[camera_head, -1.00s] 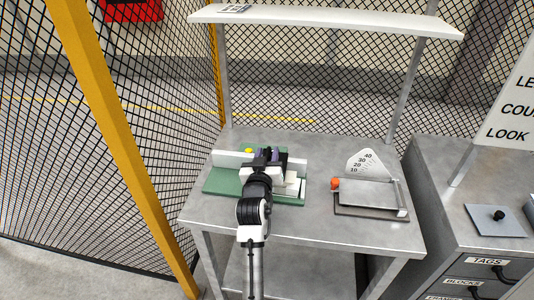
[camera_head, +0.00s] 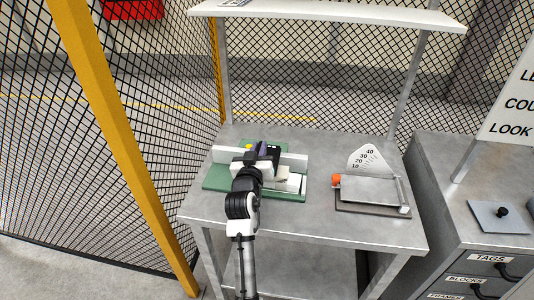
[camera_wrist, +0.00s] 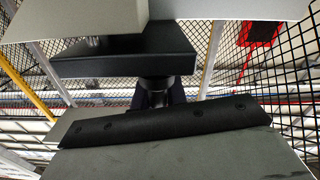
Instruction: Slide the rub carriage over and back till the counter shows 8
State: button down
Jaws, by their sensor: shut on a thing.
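The rub rig is a green base (camera_head: 222,180) with a white rail (camera_head: 294,160) along its back, on the grey bench. My gripper (camera_head: 257,160) is over the rig's middle, shut on the rub carriage. The arm covers most of the carriage. A purple part (camera_head: 262,149) shows just beyond the gripper. In the wrist view a dark upright stem (camera_wrist: 155,92) stands below a black block (camera_wrist: 120,58). A black box (camera_head: 274,155) shows right of the gripper; I cannot tell whether it is the counter. No count is readable.
A pale block (camera_head: 290,180) lies on the base's right part. Right of it stands a gauge with a scale plate (camera_head: 366,160) and an orange ball (camera_head: 336,180). A shelf (camera_head: 330,18) spans above the bench. A drawer cabinet (camera_head: 470,230) stands right; mesh fencing is behind and left.

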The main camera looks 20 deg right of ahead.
jog(key=w+a+b, duration=0.5)
jog(key=w+a, duration=0.2)
jog(key=a, duration=0.3)
jog(key=shift+a, duration=0.4)
jog(key=shift+w+r, duration=0.1)
jog(key=c, duration=1.5)
grip_release()
jog(key=shift+w, duration=0.1)
jog(key=shift+o, duration=0.2)
